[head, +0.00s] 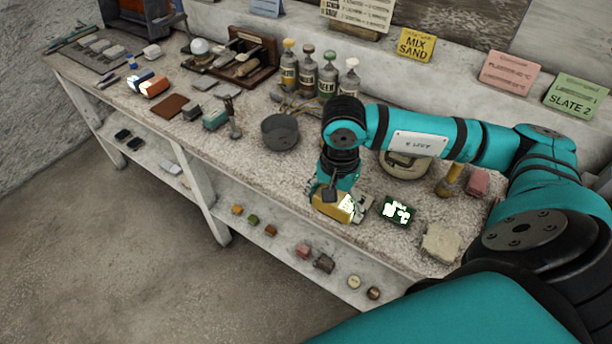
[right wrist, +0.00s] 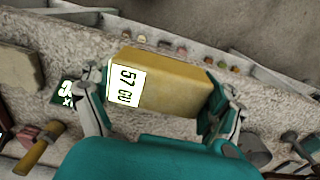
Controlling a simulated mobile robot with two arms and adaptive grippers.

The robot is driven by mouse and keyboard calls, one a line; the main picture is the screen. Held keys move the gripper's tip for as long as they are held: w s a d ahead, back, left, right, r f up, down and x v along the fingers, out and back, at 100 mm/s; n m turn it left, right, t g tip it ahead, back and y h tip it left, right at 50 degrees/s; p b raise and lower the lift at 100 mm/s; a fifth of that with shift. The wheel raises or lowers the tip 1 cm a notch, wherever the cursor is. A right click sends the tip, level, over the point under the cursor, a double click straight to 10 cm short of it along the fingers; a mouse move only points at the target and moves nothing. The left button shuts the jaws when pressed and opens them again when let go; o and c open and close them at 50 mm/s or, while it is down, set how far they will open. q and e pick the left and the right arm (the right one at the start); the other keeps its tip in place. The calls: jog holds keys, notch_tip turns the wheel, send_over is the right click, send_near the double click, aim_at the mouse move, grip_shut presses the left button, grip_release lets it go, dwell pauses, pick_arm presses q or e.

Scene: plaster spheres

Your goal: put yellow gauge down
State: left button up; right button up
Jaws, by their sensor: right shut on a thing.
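The yellow gauge (head: 330,209) is a yellow block with a white label on one end, near the front edge of the workbench (head: 255,165). In the right wrist view the gauge (right wrist: 175,85) lies across between the fingers, its label reading something like "57 GU". My right gripper (head: 343,203) points down and is shut on the gauge, one finger at each end. Whether the gauge's underside touches the bench top cannot be told. My left gripper is not in view.
A dark green block with white marks (head: 397,211) sits just right of the gauge, with a pale rough slab (head: 441,243) beyond it. A grey pot (head: 280,131) stands to the left. Small coloured blocks (head: 303,251) line the lower shelf. Bare bench lies between pot and gauge.

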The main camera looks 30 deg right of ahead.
jog(key=w+p, duration=0.1)
jog(key=w, duration=0.2)
jog(key=w+d+p, duration=0.1)
jog(key=w, duration=0.2)
jog(key=shift+d, duration=0.15)
jog(key=p, duration=0.2)
send_over(308, 176)
jog(key=shift+s+f, duration=0.2)
jog(key=shift+f, duration=0.3)
jog(key=shift+w+f, duration=0.1)
jog(key=shift+w, duration=0.15)
jog(key=shift+f+p, duration=0.85)
jog(key=shift+f, duration=0.95)
jog(key=shift+w+f, duration=0.1)
jog(key=o, duration=1)
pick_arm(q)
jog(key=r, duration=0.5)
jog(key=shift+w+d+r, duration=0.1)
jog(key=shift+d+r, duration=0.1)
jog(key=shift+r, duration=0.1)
